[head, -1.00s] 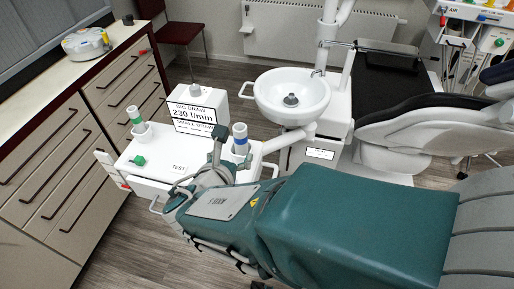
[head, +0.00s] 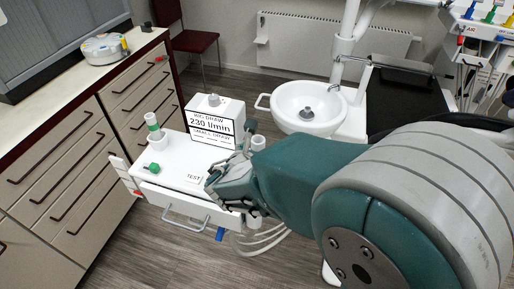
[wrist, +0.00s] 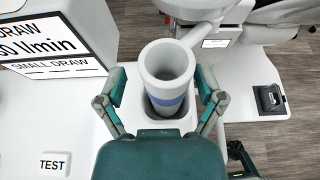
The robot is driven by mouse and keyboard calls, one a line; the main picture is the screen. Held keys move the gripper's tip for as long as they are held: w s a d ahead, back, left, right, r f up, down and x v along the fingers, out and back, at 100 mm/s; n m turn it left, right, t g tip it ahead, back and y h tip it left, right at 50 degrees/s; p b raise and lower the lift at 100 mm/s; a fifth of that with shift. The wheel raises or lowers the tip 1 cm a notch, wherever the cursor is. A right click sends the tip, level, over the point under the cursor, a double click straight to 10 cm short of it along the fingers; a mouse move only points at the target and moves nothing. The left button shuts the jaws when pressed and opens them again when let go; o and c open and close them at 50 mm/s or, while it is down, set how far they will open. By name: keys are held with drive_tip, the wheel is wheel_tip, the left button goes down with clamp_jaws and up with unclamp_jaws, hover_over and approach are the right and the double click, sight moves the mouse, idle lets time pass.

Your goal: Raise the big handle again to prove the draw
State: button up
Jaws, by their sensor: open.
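The big handle, a grey-white tube with a blue band (wrist: 167,78), stands in a white square holder in the wrist view. In the head view only its pale top (head: 258,143) shows behind my arm. My gripper (wrist: 161,92) is open, with one teal fingertip on each side of the tube; I cannot tell whether they touch it. In the head view my gripper (head: 232,160) is over the right side of the white unit (head: 172,181). The display (head: 211,128) reads BIG DRAW 230 l/min, with a SMALL DRAW line below.
A smaller green-banded handle (head: 152,124) stands in its holder at the unit's left, near a green knob (head: 154,168). A TEST label (wrist: 53,164) is on the unit top. The white basin (head: 308,105) stands behind. Drawers (head: 75,165) line the left.

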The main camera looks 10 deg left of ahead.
sight(258, 136)
drive_tip(key=shift+a, duration=0.15)
drive_tip(key=c, duration=0.4)
drive_tip(key=shift+d, duration=0.25)
drive_tip(key=c, duration=0.5)
drive_tip(key=shift+d+r, duration=0.1)
drive_tip(key=shift+d, duration=0.25)
clamp_jaws()
drive_tip(key=shift+a+r, duration=0.4)
drive_tip(key=shift+r, duration=0.05)
drive_tip(key=shift+d+r, duration=0.25)
drive_tip(key=shift+r, duration=0.5)
drive_tip(key=shift+a+r, duration=0.15)
drive_tip(key=shift+r, duration=0.65)
